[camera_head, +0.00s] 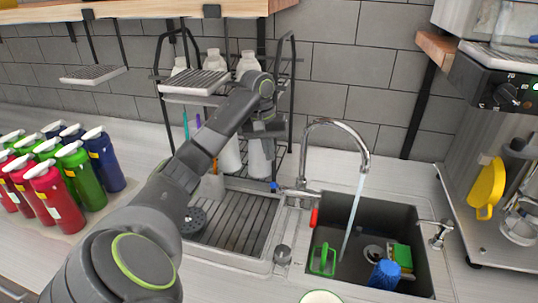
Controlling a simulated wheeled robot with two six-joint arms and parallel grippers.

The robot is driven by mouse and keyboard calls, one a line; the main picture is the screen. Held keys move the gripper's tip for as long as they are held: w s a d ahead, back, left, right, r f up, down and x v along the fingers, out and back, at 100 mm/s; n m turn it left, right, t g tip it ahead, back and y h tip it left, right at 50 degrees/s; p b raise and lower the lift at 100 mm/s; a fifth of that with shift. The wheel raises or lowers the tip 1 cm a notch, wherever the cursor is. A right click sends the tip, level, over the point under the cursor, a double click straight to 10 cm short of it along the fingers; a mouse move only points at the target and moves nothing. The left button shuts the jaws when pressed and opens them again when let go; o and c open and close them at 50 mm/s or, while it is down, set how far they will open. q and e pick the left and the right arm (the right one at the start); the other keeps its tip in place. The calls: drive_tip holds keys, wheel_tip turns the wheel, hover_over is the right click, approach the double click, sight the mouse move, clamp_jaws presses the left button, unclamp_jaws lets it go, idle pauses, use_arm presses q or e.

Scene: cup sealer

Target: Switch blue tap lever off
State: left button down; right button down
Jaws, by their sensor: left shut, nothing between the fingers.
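The blue tap lever (275,187) is a small blue-tipped lever at the left of the tap's base, beside the drying tray. The chrome tap (335,124) arches over the sink, and a stream of water (352,215) runs from its spout. A red lever (313,218) is to the right of the blue one, at the sink's left edge. My left gripper (270,150) points down above the blue lever, in front of the rack, and is shut and empty. Its fingertips are small and hard to make out, so I cannot tell whether they touch the lever. My right gripper is out of view.
The sink (412,286) holds a blue cup (384,274), a green-handled item (322,259) and a sponge (402,255). A metal rack (291,80) with white bottles stands behind my gripper. Several coloured bottles (84,172) stand at left, and a machine (505,95) at right.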

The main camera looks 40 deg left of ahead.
use_arm(q)
drive_tip(key=f, duration=0.2)
drive_tip(key=f+p, duration=0.1)
drive_tip(key=f, duration=0.4)
drive_tip(key=shift+w+d, duration=0.35)
drive_tip(key=shift+w, duration=0.05)
drive_tip(key=shift+f, duration=0.1)
drive_tip(key=shift+w, duration=0.1)
